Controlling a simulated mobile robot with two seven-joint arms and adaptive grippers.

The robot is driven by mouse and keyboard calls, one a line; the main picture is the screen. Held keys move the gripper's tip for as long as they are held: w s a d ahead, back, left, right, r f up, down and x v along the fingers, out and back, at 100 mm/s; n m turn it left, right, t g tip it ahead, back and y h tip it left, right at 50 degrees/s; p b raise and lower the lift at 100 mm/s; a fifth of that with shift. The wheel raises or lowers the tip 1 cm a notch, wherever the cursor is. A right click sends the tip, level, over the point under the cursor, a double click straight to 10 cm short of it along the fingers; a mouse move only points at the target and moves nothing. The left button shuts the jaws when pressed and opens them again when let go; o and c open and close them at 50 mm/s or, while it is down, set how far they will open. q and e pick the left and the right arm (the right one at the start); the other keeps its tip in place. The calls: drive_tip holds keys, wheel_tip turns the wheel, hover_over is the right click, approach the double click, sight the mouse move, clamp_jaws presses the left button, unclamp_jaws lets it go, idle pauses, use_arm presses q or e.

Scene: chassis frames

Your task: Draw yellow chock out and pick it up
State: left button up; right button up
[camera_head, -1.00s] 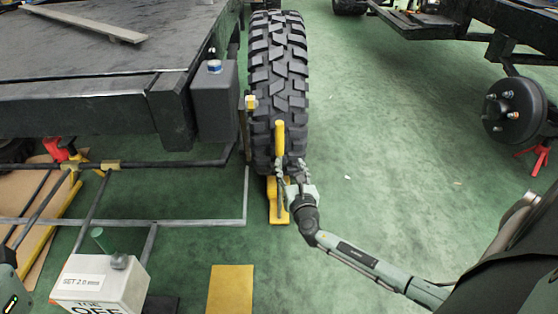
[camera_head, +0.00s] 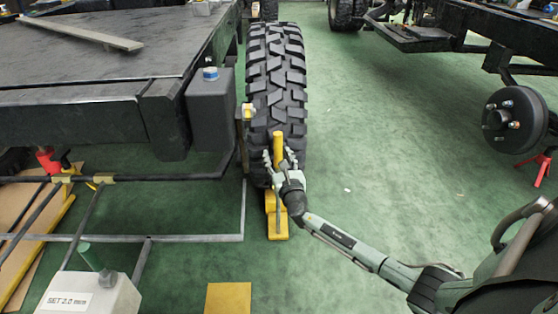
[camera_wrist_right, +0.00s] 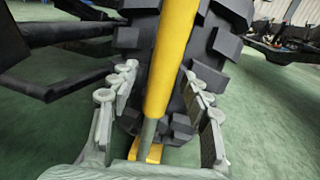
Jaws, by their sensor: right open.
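The yellow chock (camera_head: 277,222) sits on the green floor against the near side of the big black tyre (camera_head: 276,90). Its yellow upright handle (camera_head: 278,146) rises in front of the tread. My right gripper (camera_head: 280,160) is open, with its fingers on either side of the handle. In the right wrist view the handle (camera_wrist_right: 171,60) stands between the two open fingers of the gripper (camera_wrist_right: 158,110), with a gap on each side. Part of the chock's base (camera_wrist_right: 152,153) shows below it, and the rest is hidden by the gripper. My left gripper is not in view.
A dark chassis frame (camera_head: 110,115) with a box stands left of the tyre. Grey floor rails (camera_head: 190,238) run at the left. A white block (camera_head: 90,295) and a yellow floor plate (camera_head: 228,298) lie in front. The floor right of the tyre is clear.

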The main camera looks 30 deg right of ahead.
clamp_jaws()
idle(0.4)
drive_tip(key=shift+s+a, duration=0.1)
drive_tip(key=shift+s, duration=0.05)
